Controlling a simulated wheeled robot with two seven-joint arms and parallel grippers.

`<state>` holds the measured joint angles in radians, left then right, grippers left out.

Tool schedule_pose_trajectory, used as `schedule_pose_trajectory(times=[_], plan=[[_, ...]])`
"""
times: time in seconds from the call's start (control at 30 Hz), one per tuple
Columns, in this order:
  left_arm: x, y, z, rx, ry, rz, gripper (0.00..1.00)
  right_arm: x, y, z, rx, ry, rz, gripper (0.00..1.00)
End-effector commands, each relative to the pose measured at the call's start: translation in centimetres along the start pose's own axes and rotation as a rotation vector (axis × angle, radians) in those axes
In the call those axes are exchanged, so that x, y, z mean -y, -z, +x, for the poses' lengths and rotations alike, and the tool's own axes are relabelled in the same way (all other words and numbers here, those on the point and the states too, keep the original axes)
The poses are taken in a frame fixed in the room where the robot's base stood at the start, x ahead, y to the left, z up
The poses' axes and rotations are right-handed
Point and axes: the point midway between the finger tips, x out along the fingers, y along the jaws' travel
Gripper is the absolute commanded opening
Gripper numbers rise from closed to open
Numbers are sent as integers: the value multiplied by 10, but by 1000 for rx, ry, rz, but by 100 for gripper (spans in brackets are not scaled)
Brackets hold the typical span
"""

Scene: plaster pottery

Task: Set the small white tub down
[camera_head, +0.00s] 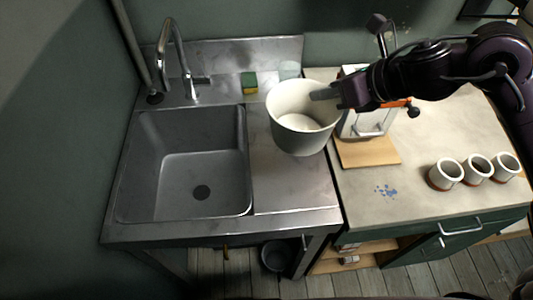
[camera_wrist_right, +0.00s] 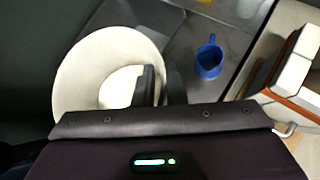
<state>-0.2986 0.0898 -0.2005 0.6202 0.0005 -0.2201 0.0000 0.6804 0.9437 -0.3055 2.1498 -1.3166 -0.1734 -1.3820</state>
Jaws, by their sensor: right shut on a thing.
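The small white tub (camera_head: 300,140) is a round, open, empty vessel, pale inside and shaded grey outside. It is upright, over the steel drainboard right of the basin in the head view. My right gripper (camera_head: 326,94) comes in from the right and is shut on the tub's right rim. In the right wrist view the tub (camera_wrist_right: 75,75) fills the left part, with its wall between the fingers of my gripper (camera_wrist_right: 160,86). I cannot tell whether its base touches the steel. My left gripper is not in view.
The drainboard (camera_head: 290,190) is bare in front of the tub. The sink basin (camera_head: 185,180) lies left. A sponge (camera_head: 249,83) and a clear cup (camera_head: 289,70) stand behind. Several pots, including one (camera_head: 446,174), stand on the right counter. A blue jug (camera_wrist_right: 209,58) shows in the wrist view.

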Motion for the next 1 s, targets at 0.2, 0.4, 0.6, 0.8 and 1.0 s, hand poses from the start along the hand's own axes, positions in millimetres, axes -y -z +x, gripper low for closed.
schedule_pose_trajectory(times=[0.2,0.4,0.6,0.8,1.0], plan=[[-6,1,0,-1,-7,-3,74,4,20,15,-3,-4,-7,0],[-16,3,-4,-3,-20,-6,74,13,56,45,-6,-7,-2,0],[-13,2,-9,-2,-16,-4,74,22,92,75,-4,-6,-2,0],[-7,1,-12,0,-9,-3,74,28,114,95,1,-3,-7,0],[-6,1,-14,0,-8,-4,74,31,127,105,0,-4,-6,0]])
